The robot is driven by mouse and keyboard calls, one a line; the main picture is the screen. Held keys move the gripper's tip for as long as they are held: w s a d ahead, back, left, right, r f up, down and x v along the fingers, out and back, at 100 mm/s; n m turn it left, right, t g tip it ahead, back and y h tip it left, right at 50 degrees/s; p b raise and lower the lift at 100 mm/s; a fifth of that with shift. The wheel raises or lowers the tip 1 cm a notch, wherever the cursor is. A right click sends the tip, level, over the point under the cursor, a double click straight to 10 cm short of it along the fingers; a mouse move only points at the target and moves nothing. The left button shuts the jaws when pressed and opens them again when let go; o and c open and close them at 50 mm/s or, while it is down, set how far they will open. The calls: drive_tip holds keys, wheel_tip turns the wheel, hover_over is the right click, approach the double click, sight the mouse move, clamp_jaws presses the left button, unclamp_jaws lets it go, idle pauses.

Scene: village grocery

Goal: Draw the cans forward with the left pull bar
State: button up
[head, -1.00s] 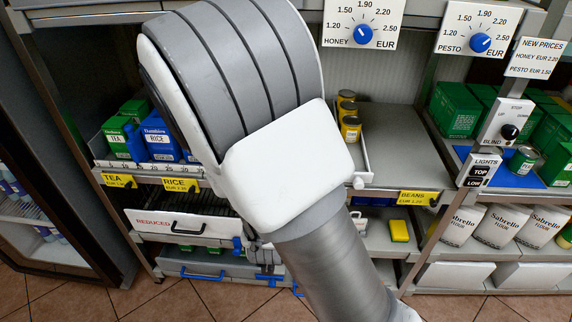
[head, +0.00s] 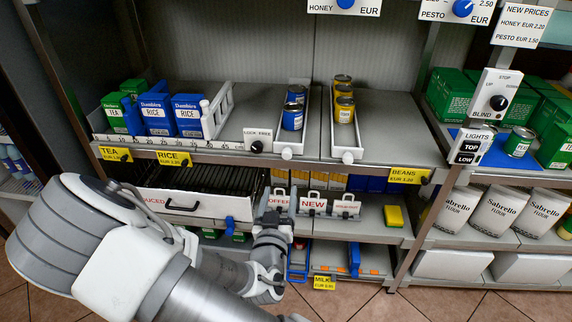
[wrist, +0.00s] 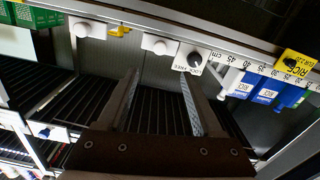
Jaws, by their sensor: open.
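The left pull bar is a narrow white slide with a round white knob (head: 287,153) at the shelf's front edge. Blue cans (head: 293,113) stand in a row in it. A second white pull bar (head: 347,157) to its right holds yellow cans (head: 344,106). My gripper (head: 273,222) is below the shelf edge, under the left knob and apart from it. In the wrist view, which is turned over, my open, empty gripper (wrist: 160,78) reaches toward the left bar's knob (wrist: 158,45).
A black knob (head: 257,146) with a LOCK FREE card sits just left of the left pull bar. Tea and rice boxes (head: 158,115) stand further left. Below are a REDUCED drawer (head: 180,206), OFFER and NEW cards, and a yellow sponge-like block (head: 393,215).

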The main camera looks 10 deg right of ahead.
sight(287, 157)
drive_tip(key=b+x, duration=0.1)
drive_tip(key=x, duration=1.3)
drive_tip(key=shift+w+f+b, duration=0.1)
drive_tip(key=shift+b, duration=0.25)
clamp_jaws()
idle(0.6)
